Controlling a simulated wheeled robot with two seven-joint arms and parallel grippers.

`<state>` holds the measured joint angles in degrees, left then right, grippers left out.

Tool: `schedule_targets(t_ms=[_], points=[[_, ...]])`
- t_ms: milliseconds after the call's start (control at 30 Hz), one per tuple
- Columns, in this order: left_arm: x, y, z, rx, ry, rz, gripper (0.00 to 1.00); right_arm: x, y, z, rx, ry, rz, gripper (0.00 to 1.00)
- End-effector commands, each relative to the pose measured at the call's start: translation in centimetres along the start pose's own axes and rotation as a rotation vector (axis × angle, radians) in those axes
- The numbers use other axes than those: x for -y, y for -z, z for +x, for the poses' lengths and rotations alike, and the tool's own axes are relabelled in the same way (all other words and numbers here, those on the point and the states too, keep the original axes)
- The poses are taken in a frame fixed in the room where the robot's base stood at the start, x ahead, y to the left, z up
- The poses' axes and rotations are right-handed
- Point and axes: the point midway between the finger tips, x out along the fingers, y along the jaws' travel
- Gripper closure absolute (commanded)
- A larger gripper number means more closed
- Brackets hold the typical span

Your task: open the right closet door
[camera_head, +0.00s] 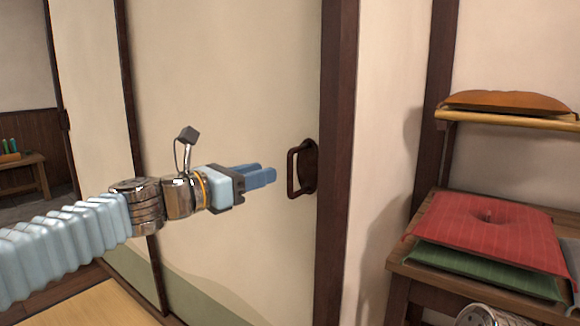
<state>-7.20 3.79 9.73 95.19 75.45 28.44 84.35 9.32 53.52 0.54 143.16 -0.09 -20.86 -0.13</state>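The closet door (225,80) is a tall cream sliding panel with a greenish lower band and dark wood edges. A dark D-shaped handle (293,172) stands out from a round dark plate near its right edge. My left gripper (268,173) comes in from the left, its two blue fingers pointing right toward the handle. The fingertips stop a little short of the handle and appear not to touch it. The fingers overlap from this side, so the gap between them is hidden. My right gripper is not visible.
A dark wood post (337,150) stands right of the handle. Further right, a wooden stand (408,262) holds a red cushion (480,240) over a green one (480,270). An orange cushion (505,102) lies on a shelf above. At the far left, an opening shows a low table (28,160).

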Motion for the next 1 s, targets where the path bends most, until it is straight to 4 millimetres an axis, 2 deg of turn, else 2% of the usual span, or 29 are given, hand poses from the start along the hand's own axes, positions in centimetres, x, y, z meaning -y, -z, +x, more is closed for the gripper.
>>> schedule_targets(t_ms=[33,200,400,533,800,1000], points=[[0.1,0.0,1.3,-0.001,0.005,-0.001,0.65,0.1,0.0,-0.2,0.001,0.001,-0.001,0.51],[0.1,0.0,5.1,-0.002,0.004,-0.001,0.65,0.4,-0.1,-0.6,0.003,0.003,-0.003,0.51],[0.0,0.0,7.9,-0.002,0.001,0.000,0.65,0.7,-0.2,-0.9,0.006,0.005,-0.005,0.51],[0.0,0.1,8.7,-0.002,-0.001,0.001,0.65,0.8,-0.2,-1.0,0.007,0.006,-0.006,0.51],[0.0,0.1,8.8,-0.002,-0.001,0.001,0.65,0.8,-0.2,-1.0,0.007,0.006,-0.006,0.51],[0.0,0.1,8.7,-0.002,-0.001,0.001,0.95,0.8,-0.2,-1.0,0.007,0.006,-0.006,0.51]])
